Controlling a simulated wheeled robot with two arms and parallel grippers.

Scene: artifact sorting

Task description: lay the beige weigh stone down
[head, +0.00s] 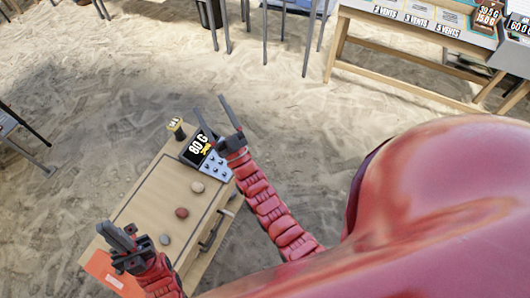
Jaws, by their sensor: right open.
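A beige stone (197,187) lies on the tan top of the small wooden table (152,190), below the scale in the picture. A reddish-brown stone (182,212) and a grey stone (165,239) lie further down the same top. The scale (214,165) has a dark display reading 80 G. My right gripper (211,105) is open with its fingers spread, above and beside the scale's display. Nothing shows between its fingers. My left gripper (117,237) is over the table's lower left part; its fingers look close together, but I cannot tell whether they are shut.
A small yellow-and-black object (176,128) stands at the table's far corner. An orange panel (112,275) is at its near left end. A bench with labelled trays (418,18) stands at the upper right. Sandy floor around the table is mostly clear.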

